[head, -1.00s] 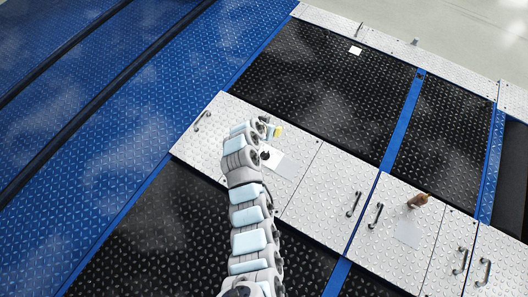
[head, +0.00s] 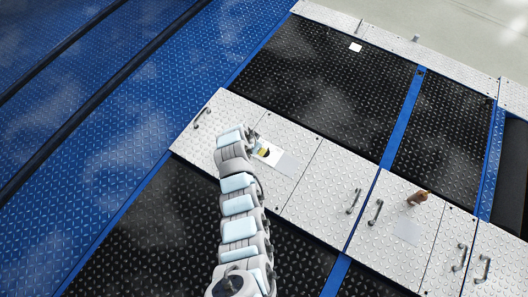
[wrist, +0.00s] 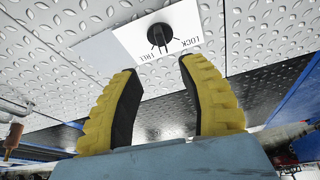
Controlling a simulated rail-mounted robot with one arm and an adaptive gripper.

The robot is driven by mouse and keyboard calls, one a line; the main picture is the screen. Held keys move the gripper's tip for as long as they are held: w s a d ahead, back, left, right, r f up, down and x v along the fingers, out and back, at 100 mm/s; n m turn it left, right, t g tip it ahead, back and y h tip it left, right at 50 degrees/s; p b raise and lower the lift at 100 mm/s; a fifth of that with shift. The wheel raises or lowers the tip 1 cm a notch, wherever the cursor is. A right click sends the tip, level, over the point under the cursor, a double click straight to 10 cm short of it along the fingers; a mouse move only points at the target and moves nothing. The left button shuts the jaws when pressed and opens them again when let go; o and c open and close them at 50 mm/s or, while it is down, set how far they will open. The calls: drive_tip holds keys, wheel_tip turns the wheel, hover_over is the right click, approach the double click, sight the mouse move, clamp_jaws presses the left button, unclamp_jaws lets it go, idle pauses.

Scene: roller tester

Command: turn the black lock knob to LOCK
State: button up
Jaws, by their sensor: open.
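The black lock knob (wrist: 160,37) is a round disc with a raised bar, on a white label plate (wrist: 118,40) set on the silver tread plate. The upside-down words LOCK and FREE are printed beside it; the bar appears to lie toward FREE. My gripper (wrist: 158,68) has two yellow-and-black fingers, spread apart and empty. In the wrist view the knob shows beyond the fingertips, roughly centred between them, and no contact shows. In the head view my gripper (head: 262,150) is over the plate (head: 275,156) and largely hides the knob.
Grey handles (head: 355,201) stick up from the covers. Black and blue tread panels surround them. The cover around the knob is otherwise clear.

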drive_tip(key=shift+b+x, duration=1.6)
drive_tip(key=shift+x, duration=1.7)
drive_tip(key=b+x, duration=0.5)
drive_tip(key=shift+w+f+b, duration=0.2)
drive_tip(key=shift+f+b, duration=0.1)
drive_tip(key=shift+b, duration=0.1)
drive_tip(key=shift+d, duration=0.1)
drive_tip(key=shift+c, duration=0.2)
clamp_jaws()
